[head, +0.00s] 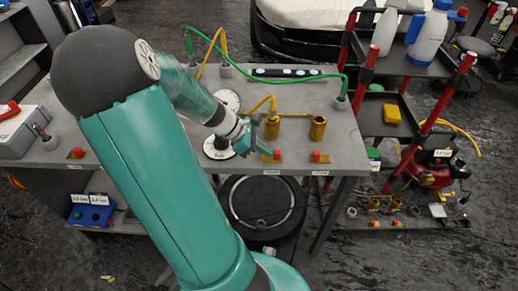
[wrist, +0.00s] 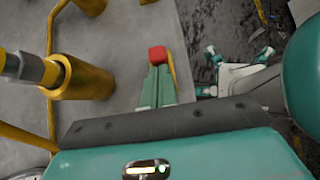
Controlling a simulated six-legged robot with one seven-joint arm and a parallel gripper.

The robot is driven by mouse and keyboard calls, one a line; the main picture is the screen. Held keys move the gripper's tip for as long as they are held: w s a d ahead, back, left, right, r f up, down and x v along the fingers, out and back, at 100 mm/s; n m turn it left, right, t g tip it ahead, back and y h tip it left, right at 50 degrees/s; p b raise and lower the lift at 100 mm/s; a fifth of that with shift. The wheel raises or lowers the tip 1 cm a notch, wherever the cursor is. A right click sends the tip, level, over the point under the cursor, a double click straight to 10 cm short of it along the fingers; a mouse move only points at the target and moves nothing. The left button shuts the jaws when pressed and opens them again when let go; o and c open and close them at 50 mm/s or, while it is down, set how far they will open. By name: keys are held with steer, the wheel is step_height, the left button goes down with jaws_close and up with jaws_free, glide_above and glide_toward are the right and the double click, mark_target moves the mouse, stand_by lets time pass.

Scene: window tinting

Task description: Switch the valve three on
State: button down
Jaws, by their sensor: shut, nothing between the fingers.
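My gripper (head: 266,150) is over the front edge of the grey table (head: 345,150), with its green fingers together and nothing between them. Its fingertips are right at a red knob (head: 277,155). In the wrist view the shut fingers (wrist: 155,84) point at the red knob (wrist: 157,54), which shows just beyond the tips; I cannot tell whether they touch. A second red knob (head: 317,156) sits to the right on the same edge. A third red knob (head: 77,153) is at the far left. The small labels below are too small to read, so I cannot tell which is valve three.
Two brass cylinders (head: 318,128) stand behind the front knobs; one shows close at the left in the wrist view (wrist: 84,78). A yellow pipe (head: 262,103) and a green hose (head: 300,79) run over the table. A red-framed shelf (head: 366,65) stands at right.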

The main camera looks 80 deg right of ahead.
steer(key=shift+s, duration=0.15)
steer(key=w, duration=0.3)
steer(key=shift+w+a, duration=0.4)
steer(key=v, duration=1)
steer(key=shift+w, duration=0.2)
